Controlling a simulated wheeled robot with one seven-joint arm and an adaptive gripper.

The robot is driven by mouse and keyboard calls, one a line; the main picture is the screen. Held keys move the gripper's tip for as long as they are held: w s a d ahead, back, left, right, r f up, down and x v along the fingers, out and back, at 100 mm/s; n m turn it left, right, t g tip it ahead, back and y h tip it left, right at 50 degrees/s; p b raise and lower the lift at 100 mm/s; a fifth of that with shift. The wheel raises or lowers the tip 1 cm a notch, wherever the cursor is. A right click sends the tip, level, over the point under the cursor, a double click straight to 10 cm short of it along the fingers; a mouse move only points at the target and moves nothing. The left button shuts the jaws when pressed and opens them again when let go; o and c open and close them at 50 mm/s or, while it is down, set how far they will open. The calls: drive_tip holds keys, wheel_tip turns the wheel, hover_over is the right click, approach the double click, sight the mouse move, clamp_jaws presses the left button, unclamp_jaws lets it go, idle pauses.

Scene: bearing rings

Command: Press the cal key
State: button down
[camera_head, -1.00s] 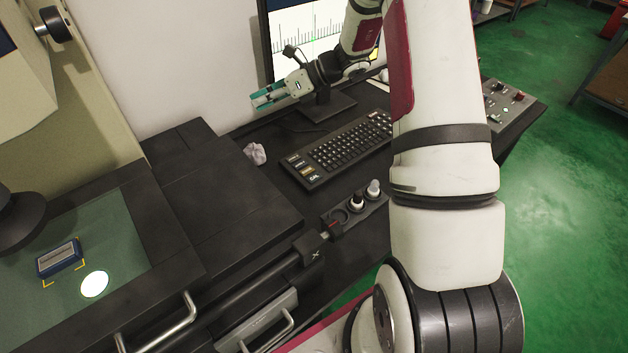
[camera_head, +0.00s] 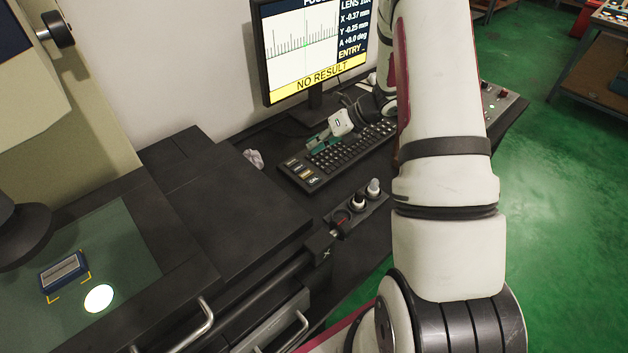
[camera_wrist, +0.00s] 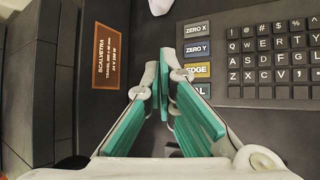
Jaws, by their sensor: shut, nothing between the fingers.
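The keyboard (camera_head: 346,157) lies on the dark desk below the monitor. Its cal key (camera_head: 313,181) is the lowest of the labelled keys at the left end. My gripper (camera_head: 312,143) is shut and empty, above the keyboard's far left part. In the wrist view the tips of my gripper (camera_wrist: 163,58) point at the strip left of the ZERO Y key (camera_wrist: 196,49) and the yellow EDGE key (camera_wrist: 199,70). The tips look apart from the cal key.
The monitor (camera_head: 305,50) reads "NO RESULT". A crumpled pale lump (camera_head: 254,158) lies left of the keyboard. A knob panel (camera_head: 357,202) stands in front of it. The measuring stage (camera_head: 125,235) with a small blue block (camera_head: 64,272) is at left.

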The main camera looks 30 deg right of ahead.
sight(315, 178)
drive_tip(key=shift+f+b, duration=2.7)
drive_tip(key=shift+f, duration=1.7)
drive_tip(key=shift+f, duration=0.1)
drive_tip(key=shift+f+b, duration=0.3)
drive_tip(key=shift+f, duration=0.35)
drive_tip(key=shift+r, duration=0.8)
drive_tip(key=shift+r+p, duration=1.85)
drive_tip(key=shift+r, duration=0.7)
